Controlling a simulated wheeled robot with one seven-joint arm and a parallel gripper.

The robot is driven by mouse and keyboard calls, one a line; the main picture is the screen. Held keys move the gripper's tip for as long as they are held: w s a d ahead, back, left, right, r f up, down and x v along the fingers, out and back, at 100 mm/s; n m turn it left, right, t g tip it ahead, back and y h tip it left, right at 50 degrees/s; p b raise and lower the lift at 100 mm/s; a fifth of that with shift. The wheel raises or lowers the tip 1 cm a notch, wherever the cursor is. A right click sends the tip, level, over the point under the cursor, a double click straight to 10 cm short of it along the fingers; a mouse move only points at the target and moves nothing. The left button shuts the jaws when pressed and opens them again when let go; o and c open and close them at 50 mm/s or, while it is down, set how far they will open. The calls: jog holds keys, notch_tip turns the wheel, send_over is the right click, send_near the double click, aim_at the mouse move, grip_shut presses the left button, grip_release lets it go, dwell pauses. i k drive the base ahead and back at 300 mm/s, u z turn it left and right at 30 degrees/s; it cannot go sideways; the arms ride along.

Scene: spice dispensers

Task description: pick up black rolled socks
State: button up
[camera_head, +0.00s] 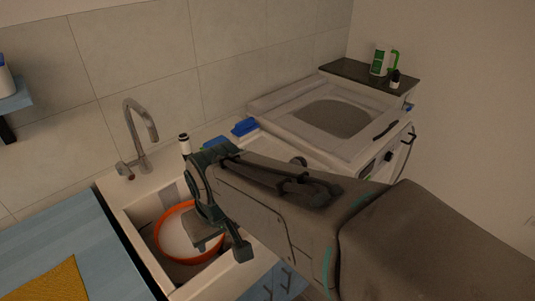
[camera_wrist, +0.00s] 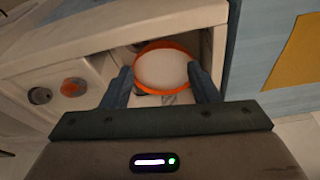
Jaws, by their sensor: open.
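My gripper (camera_head: 222,244) hangs over the sink, near an orange-rimmed white bowl (camera_head: 178,232) inside it. In the wrist view my gripper (camera_wrist: 160,70) is open, its two fingers apart with the bowl (camera_wrist: 165,70) seen between them and nothing held. I cannot clearly make out the black rolled socks in either view. A small dark round thing (camera_head: 298,161) shows just behind my arm, on the white surface by the washing machine. It is too small and partly covered to tell what it is.
The sink's faucet (camera_head: 139,135) stands behind the basin. Blue items (camera_head: 245,126) lie on the counter by the wall. A white top-opening machine (camera_head: 340,118) is at the right. A yellow cloth (camera_head: 50,284) lies on the blue counter (camera_head: 75,245) at the left.

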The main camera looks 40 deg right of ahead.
aim_at(299, 160)
jog(key=k, duration=1.25)
jog(key=z, duration=0.55)
jog(key=i, duration=0.35)
jog(key=z, duration=0.95)
jog(key=i, duration=1.3)
jog(key=u, duration=0.15)
